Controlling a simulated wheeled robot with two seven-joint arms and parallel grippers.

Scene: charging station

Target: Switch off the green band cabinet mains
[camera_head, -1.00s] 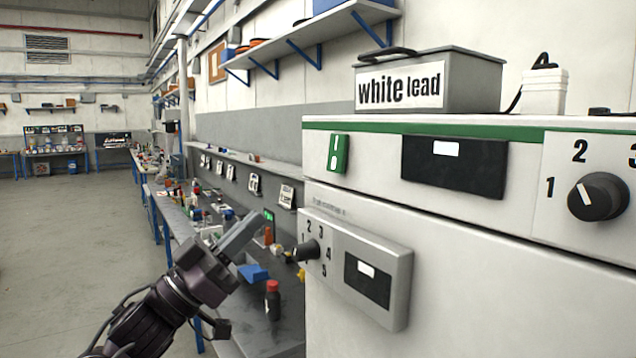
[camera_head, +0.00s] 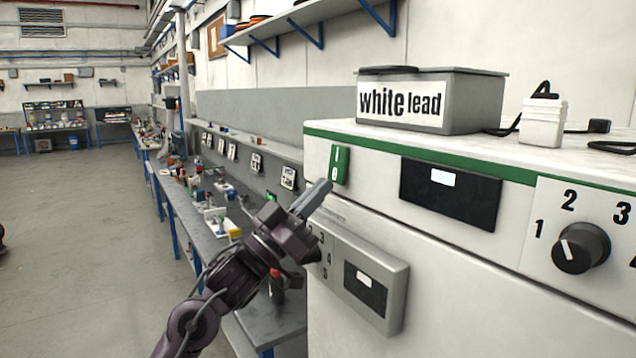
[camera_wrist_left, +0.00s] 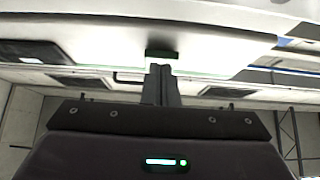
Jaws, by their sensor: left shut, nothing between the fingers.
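The green band cabinet (camera_head: 440,270) is white, with a green stripe (camera_head: 400,146) along its top edge. A green mains rocker switch (camera_head: 339,165), marked I and 0, sits on its front face near the left corner. In the head view my left gripper (camera_head: 322,190) is shut and empty, its fingertips just below and left of the switch. In the left wrist view the shut fingers (camera_wrist_left: 161,72) point at the dark green switch (camera_wrist_left: 161,54). I cannot tell whether they touch it. My right gripper is not in view.
A grey box (camera_head: 395,280) with a knob area partly behind my gripper juts from the cabinet front. A large black dial (camera_head: 580,248) is at the right. A "white lead" box (camera_head: 475,100) and a white container (camera_head: 543,122) stand on top. A workbench (camera_head: 200,215) runs behind at left.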

